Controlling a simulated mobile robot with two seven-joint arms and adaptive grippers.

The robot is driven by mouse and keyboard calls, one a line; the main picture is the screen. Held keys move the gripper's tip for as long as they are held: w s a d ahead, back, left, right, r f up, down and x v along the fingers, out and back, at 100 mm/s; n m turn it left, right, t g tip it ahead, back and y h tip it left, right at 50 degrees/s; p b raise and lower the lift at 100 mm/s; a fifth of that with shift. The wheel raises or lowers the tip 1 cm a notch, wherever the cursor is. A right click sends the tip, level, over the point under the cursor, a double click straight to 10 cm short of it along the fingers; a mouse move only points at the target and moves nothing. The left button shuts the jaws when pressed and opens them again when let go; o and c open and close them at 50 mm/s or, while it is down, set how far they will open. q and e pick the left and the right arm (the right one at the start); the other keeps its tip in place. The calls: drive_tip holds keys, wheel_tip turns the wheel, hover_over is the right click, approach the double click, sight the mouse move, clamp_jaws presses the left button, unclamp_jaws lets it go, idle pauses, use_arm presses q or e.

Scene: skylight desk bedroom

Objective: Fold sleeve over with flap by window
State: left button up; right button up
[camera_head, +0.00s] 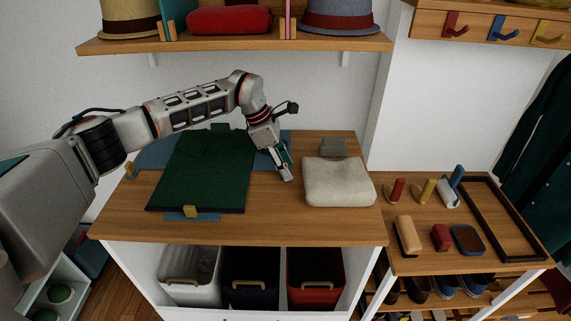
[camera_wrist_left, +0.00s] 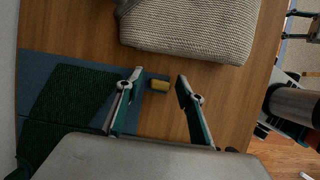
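A dark green garment (camera_head: 205,170) lies flat over a blue folding board (camera_head: 155,155) on the wooden desk top. The board has a yellow tab (camera_head: 190,211) at its front edge and another yellow tab (camera_head: 129,169) on its left. My left gripper (camera_head: 286,172) is low at the board's right edge. In the left wrist view my left gripper (camera_wrist_left: 160,82) is open, its fingers on either side of a yellow tab (camera_wrist_left: 160,85) on the blue flap (camera_wrist_left: 50,66). The green garment also shows there (camera_wrist_left: 70,92).
A folded beige knit (camera_head: 338,184) lies close to the right of my left gripper, with a grey block (camera_head: 332,147) behind it. A shelf with hats (camera_head: 337,16) hangs above. A lower side table (camera_head: 480,258) on the right holds brushes and a black frame. The desk's front strip is clear.

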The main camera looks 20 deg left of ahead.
drive_tip(key=shift+s+f, duration=0.15)
drive_tip(key=shift+f, duration=0.05)
use_arm(q)
drive_tip(key=shift+c, duration=1.2)
clamp_jaws()
use_arm(e)
drive_tip(key=shift+f, duration=0.1)
